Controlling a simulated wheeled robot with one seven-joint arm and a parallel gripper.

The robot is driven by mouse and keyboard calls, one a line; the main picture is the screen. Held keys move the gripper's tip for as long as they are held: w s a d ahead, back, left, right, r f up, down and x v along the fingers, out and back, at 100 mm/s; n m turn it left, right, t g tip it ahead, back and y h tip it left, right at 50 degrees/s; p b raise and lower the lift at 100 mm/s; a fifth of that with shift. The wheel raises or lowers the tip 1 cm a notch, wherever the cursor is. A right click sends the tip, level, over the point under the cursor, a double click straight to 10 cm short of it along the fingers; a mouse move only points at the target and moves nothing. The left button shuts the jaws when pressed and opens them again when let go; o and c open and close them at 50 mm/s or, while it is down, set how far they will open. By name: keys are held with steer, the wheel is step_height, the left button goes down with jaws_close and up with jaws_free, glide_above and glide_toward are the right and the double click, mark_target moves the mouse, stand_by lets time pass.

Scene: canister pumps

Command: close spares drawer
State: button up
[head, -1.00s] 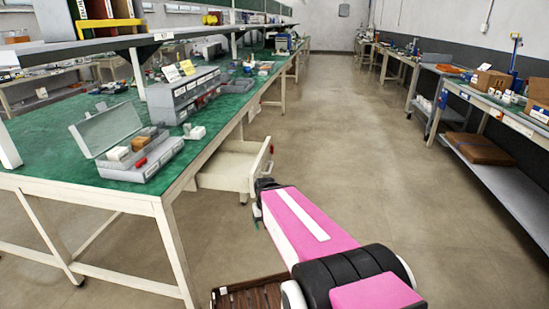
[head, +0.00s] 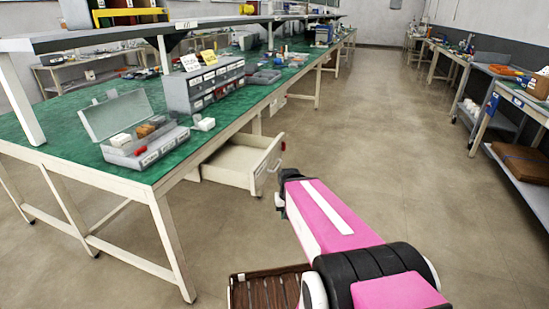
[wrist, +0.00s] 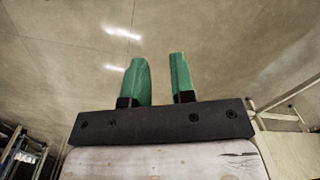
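The spares drawer (head: 228,165) is a cream drawer pulled out from under the green-topped bench in the head view. Its front panel (head: 267,163) faces right into the aisle and has a handle on it. My gripper (wrist: 159,80) shows in the wrist view as two green fingers standing apart with nothing between them. In the head view the end of my pink arm (head: 322,216) is just right of and nearer than the drawer front. My fingers are mostly hidden there, and I cannot tell whether they touch the drawer.
The green bench (head: 75,150) carries an open grey case (head: 150,148) and a small-parts cabinet (head: 205,85) above the drawer. A bench leg (head: 170,240) stands in front of the drawer's left. The aisle floor (head: 385,140) is clear. More benches line the right.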

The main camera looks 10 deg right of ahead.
steer(key=w+m+y, duration=0.1)
steer(key=w+m, duration=0.1)
steer(key=w+m+y, duration=0.2)
steer(key=m, duration=0.1)
steer(key=shift+w+a+f+y, duration=0.1)
steer(key=shift+w+a+y, duration=0.05)
steer(key=shift+w+y, duration=0.2)
jaws_close()
steer(key=m+t+y, duration=0.9)
steer(key=m+y, duration=0.3)
steer(key=m, duration=0.6)
glide_toward(272, 149)
steer(key=shift+h, duration=0.25)
steer(key=x, duration=0.7)
steer(key=shift+a+r, duration=0.25)
steer(key=shift+a, duration=0.1)
